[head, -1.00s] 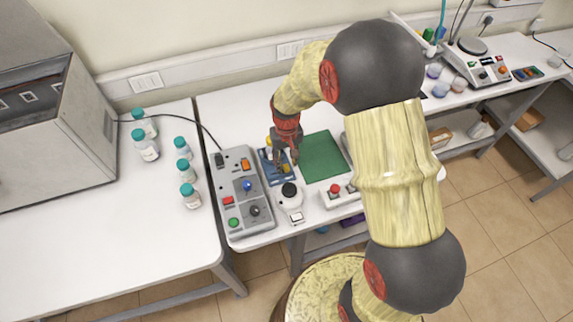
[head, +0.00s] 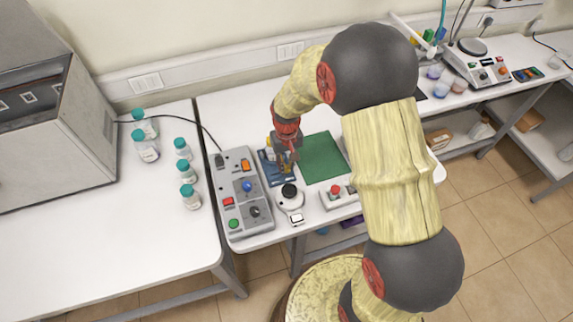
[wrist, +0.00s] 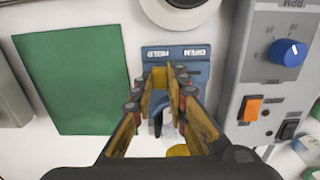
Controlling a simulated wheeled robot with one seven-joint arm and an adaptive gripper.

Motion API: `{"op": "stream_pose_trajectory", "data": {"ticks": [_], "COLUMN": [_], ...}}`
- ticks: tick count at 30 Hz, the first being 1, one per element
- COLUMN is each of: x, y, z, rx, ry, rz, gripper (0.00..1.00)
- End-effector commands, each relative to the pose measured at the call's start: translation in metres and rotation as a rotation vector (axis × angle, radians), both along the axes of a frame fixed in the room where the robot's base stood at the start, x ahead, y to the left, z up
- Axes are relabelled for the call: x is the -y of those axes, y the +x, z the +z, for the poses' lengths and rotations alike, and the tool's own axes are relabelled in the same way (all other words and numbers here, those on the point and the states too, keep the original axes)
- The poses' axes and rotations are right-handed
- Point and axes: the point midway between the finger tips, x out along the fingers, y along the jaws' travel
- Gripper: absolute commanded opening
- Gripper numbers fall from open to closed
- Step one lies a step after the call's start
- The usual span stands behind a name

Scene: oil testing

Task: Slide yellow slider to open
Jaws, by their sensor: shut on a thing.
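The blue slider panel (head: 278,180) lies on the white table. In the wrist view the blue panel (wrist: 150,55) bears the labels HOLD and OPEN, which appear upside down. My gripper (head: 291,156) points down over this panel. In the wrist view my gripper (wrist: 166,82) is shut on the yellow slider (wrist: 158,77), which shows between the fingertips below the HOLD label. The fingers hide much of the slider and its track. Another yellow round part (wrist: 178,151) shows between the fingers, close to the wrist.
A grey control box (head: 240,193) with knobs and buttons stands left of the panel. A green mat (head: 321,157) lies to its right. A white device with a black knob (head: 289,198) and a red-button box (head: 338,196) stand in front. Several bottles (head: 189,197) stand further left.

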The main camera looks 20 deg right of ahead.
Motion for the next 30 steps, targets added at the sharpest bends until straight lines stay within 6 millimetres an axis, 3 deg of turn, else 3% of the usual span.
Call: {"op": "stream_pose_trajectory", "data": {"ticks": [19,30], "x": [-0.001,-0.05], "y": [0.0,-0.001], "z": [0.0,0.0], "rx": [0.0,-0.002], "ry": [0.0,0.0], "rz": [0.0,0.003], "gripper": [0.0,0.0]}}
